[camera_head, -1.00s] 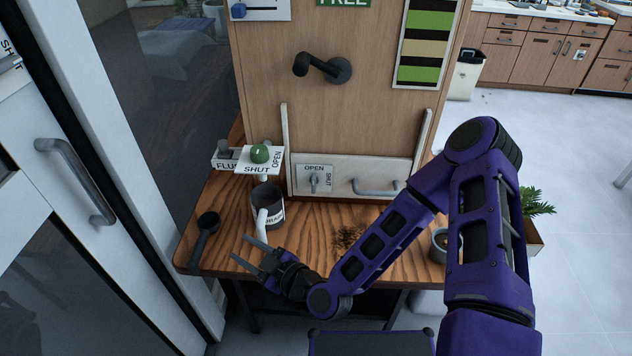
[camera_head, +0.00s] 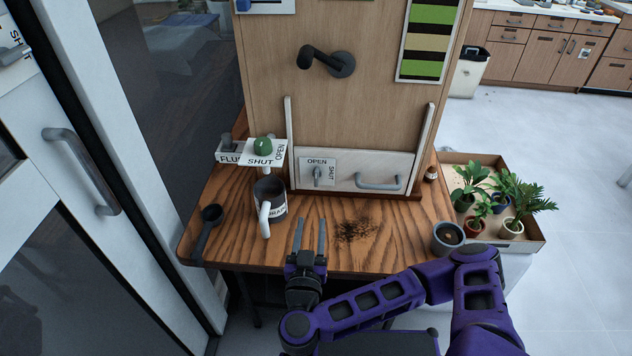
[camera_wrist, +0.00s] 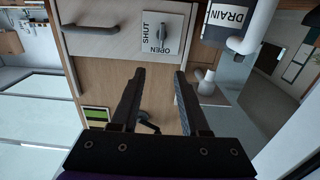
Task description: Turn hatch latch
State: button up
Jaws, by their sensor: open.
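The hatch latch (camera_head: 317,176) is a small grey lever on a white plate marked OPEN at the top and SHUT down the right side. Its lever looks roughly upright, towards OPEN. The plate sits at the left of the pale hatch panel (camera_head: 345,171), which has a grey bar handle (camera_head: 378,182) at its right. In the wrist view the latch (camera_wrist: 162,34) shows upside down near the top, beyond the fingers. My gripper (camera_head: 310,222) is open and empty, in front of and below the hatch, apart from it. It also shows in the wrist view (camera_wrist: 158,75).
A mug marked DRAIN (camera_head: 270,204) stands left of my gripper, with a black scoop (camera_head: 206,232) farther left. Dark crumbs (camera_head: 355,230) lie on the wooden table (camera_head: 230,243). A black lever (camera_head: 325,61) juts above.

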jog(key=w+b, duration=0.1)
jog(key=b, duration=0.1)
send_near(316, 174)
jog(key=w+b, duration=0.1)
jog(key=w, duration=0.7)
jog(key=shift+w+d, duration=0.15)
jog(key=shift+w, duration=0.15)
grip_shut()
dwell(0.3)
